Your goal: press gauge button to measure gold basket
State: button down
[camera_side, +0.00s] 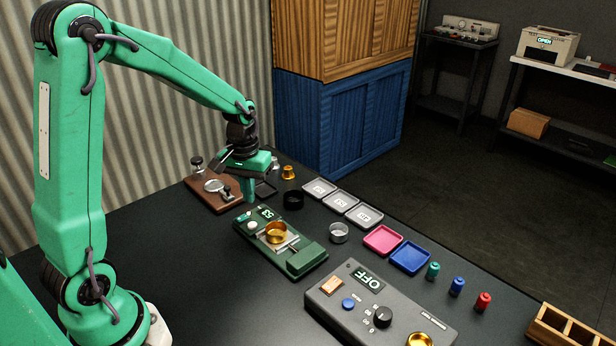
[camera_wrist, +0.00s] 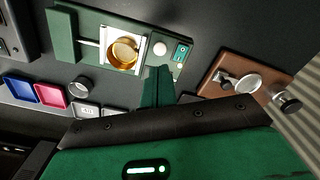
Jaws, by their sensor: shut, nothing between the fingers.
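The green gauge (camera_side: 305,262) lies on the dark table, and it also shows in the wrist view (camera_wrist: 62,35). The gold basket (camera_side: 276,236) sits in its clamp area; the wrist view shows the basket (camera_wrist: 124,53) from above. My gripper (camera_side: 248,199) is shut and empty, pointing down just behind the gauge's display end. In the wrist view its fingertips (camera_wrist: 158,70) are close below the button, with no clear contact.
A brown wooden stand (camera_side: 208,194) with a round lens is beside my gripper. A black ring (camera_side: 293,200), a small gold cup (camera_side: 288,172) and a silver basket (camera_side: 339,232) stand nearby. Grey, pink (camera_side: 383,240) and blue trays line the back edge. A control box (camera_side: 340,310) reads OFF.

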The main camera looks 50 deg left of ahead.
notch_tip(320, 180, up, 3)
jog(key=shift+f, duration=0.1)
dwell(0.3)
dwell(0.9)
jog(key=s+d+r+m+t, duration=0.2)
jog(key=s+d+r+m, duration=0.1)
jog(key=s+d+r, duration=0.2)
jog(key=s+d+r+m+t, duration=0.3)
jog(key=s+d+r, duration=0.2)
jog(key=s, duration=0.5)
jog(key=shift+r+t, duration=0.3)
jog(key=shift+r, duration=0.45)
